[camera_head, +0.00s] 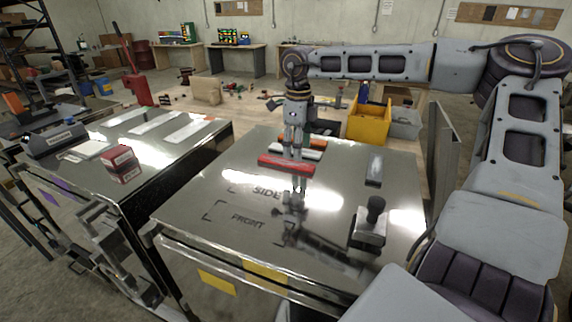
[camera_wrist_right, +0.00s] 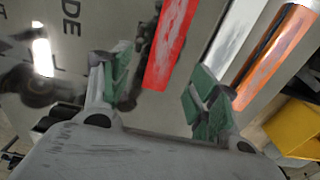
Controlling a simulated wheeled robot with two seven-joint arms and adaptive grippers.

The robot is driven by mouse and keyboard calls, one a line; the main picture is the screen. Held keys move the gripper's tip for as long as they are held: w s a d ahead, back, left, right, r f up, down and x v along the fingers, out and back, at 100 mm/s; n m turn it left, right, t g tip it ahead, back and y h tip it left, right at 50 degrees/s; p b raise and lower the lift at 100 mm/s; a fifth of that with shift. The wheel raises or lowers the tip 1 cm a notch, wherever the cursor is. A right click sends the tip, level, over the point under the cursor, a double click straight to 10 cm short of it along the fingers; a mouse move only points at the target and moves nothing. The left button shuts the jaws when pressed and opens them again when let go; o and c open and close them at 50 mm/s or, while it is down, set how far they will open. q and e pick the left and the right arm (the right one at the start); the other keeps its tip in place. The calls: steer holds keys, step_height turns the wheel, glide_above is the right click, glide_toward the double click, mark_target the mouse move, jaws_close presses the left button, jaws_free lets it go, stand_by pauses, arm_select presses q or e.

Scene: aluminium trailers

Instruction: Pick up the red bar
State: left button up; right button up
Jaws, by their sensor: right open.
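The red bar (camera_head: 287,164) lies on the shiny metal top of the trailer, just behind the printed word SIDE. My right gripper (camera_head: 293,153) points down at the bar's middle in the head view. In the right wrist view, the red bar (camera_wrist_right: 172,42) runs lengthwise toward the gap between the open, green-padded fingers (camera_wrist_right: 162,88). The fingers do not grip it; I cannot tell the exact height above it. My left gripper is not in view.
A grey block (camera_head: 374,168) and a black-knobbed metal piece (camera_head: 370,226) stand to the right. A yellow bin (camera_head: 368,124) is beyond. The front left of the trailer top is clear.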

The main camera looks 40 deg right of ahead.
mark_target(296, 164)
steer(key=shift+w+d+f+p, duration=0.15)
steer(key=shift+f+p, duration=0.5)
steer(key=shift+f, duration=1.95)
steer(key=shift+c, duration=0.4)
steer(key=c, duration=1)
steer(key=shift+r, duration=0.1)
steer(key=shift+r+b, duration=0.7)
steer(key=shift+r, duration=4.25)
